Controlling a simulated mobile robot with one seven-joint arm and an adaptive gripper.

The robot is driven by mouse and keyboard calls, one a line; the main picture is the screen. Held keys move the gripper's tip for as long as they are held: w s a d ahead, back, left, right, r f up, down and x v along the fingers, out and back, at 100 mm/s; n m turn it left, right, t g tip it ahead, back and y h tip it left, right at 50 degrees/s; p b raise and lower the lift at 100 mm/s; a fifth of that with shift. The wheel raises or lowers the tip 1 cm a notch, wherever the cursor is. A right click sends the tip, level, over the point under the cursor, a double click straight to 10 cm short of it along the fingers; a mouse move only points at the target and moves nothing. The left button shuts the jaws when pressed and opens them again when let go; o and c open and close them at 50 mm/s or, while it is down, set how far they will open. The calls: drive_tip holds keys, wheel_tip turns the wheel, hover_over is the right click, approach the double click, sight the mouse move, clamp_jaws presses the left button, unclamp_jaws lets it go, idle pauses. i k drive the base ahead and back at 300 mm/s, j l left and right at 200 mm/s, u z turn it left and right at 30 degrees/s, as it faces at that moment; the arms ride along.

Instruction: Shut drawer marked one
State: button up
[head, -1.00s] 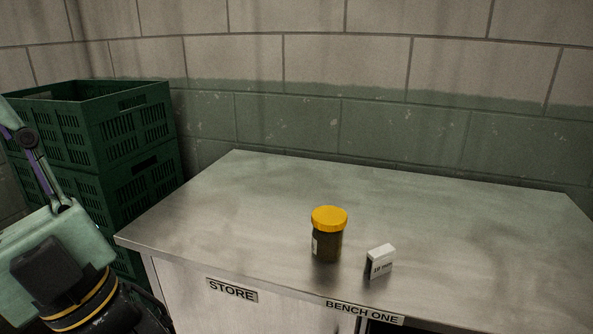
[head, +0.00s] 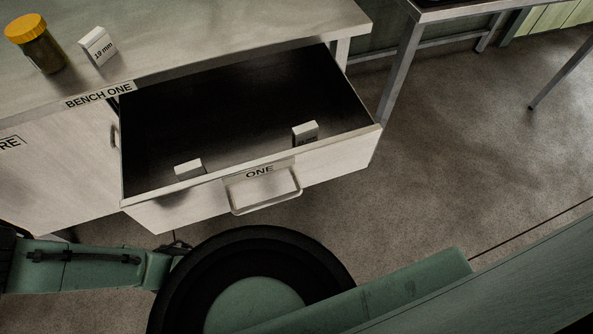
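The drawer marked ONE (head: 335,160) stands pulled well out of the bench in the head view. Its front carries the label ONE (head: 260,171) and a metal bar handle (head: 266,192). Two small white boxes sit inside near the front: one at the left (head: 189,168) and one at the right (head: 305,132). The inside is otherwise dark. My gripper is not in view; green and black parts of my own body fill the lower part of the picture, below the drawer.
On the bench top (head: 215,22) stand a yellow-lidded jar (head: 38,48) and a white box marked 19 mm (head: 98,46). A cabinet door (head: 55,165) is left of the drawer. A metal-legged table (head: 400,65) stands at right. The floor (head: 470,150) between is clear.

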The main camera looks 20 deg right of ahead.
sight(239, 119)
drive_tip(key=l, duration=0.25)
drive_tip(key=k, duration=1)
